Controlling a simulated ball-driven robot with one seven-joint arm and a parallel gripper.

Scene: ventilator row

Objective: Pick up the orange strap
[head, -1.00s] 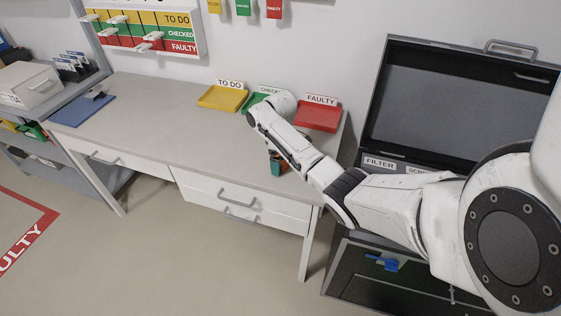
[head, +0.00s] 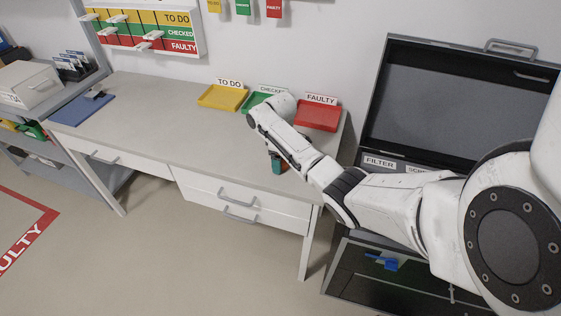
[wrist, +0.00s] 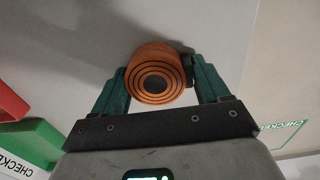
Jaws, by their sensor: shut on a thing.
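The orange strap (wrist: 155,73) is a round coil with dark rings, seen end-on in the wrist view. My gripper (wrist: 157,80) has its two green fingers on either side of the coil and is shut on it. In the head view my gripper (head: 276,163) is low over the right part of the grey bench (head: 200,140), in front of the trays. There the strap is mostly hidden by the arm and fingers. I cannot tell whether the strap touches the bench.
Yellow (head: 222,98), green (head: 253,102) and red (head: 318,116) trays stand at the bench's back right. A large open case (head: 455,100) is right of the bench. A blue mat (head: 82,110) lies at the left end. The bench middle is clear.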

